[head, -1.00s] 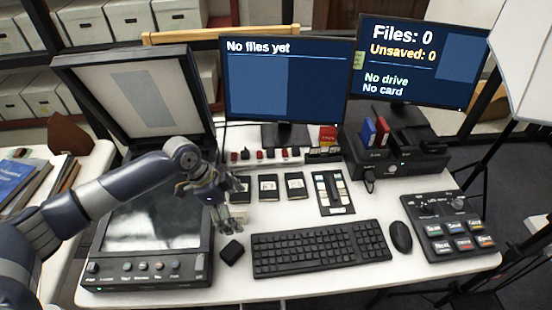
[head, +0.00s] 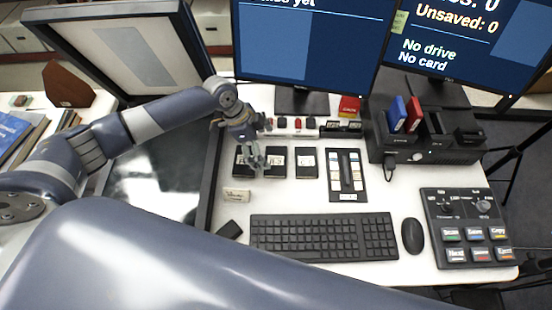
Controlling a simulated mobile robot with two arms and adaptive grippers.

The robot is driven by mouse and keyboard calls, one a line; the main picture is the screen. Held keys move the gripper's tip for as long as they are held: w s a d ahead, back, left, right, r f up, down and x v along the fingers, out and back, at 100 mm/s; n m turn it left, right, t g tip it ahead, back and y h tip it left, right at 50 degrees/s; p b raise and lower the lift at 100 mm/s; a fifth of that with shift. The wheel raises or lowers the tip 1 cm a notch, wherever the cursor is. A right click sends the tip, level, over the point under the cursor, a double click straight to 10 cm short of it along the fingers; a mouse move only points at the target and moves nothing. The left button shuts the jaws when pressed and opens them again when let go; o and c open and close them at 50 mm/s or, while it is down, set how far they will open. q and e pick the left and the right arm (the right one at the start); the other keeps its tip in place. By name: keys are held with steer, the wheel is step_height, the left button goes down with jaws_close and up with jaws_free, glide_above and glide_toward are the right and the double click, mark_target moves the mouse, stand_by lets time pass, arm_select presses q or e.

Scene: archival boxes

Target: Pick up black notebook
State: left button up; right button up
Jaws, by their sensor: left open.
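Three small black, notebook-like items with pale labels lie in a row on the white desk: a left one (head: 240,162), a middle one (head: 276,170) and a right one (head: 306,163). I cannot tell for sure which is the black notebook. My left gripper (head: 259,168) is open, pointing down, over the left and middle items, partly hiding both. I see nothing between its fingers and cannot tell whether it touches them. A small black block (head: 229,229) lies in front, left of the keyboard. My right gripper is out of view.
A keyboard (head: 322,237), mouse (head: 413,235) and button panel (head: 468,228) fill the desk front. Monitors (head: 310,45) stand behind. An open scanner (head: 150,175) is under my left arm. A black slotted tray (head: 347,176) lies right of the row.

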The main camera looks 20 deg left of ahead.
mark_target(275, 161)
arm_select(q)
steer(key=p+x, duration=0.1)
steer(key=x, duration=0.4)
steer(key=shift+d+f, duration=0.15)
steer(key=shift+d, duration=0.1)
steer(key=shift+d+f+p, duration=0.1)
steer(key=shift+f+p, duration=0.2)
steer(key=shift+f, duration=0.05)
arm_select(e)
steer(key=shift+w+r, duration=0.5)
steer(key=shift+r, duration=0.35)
arm_select(q)
steer(key=c, duration=0.9)
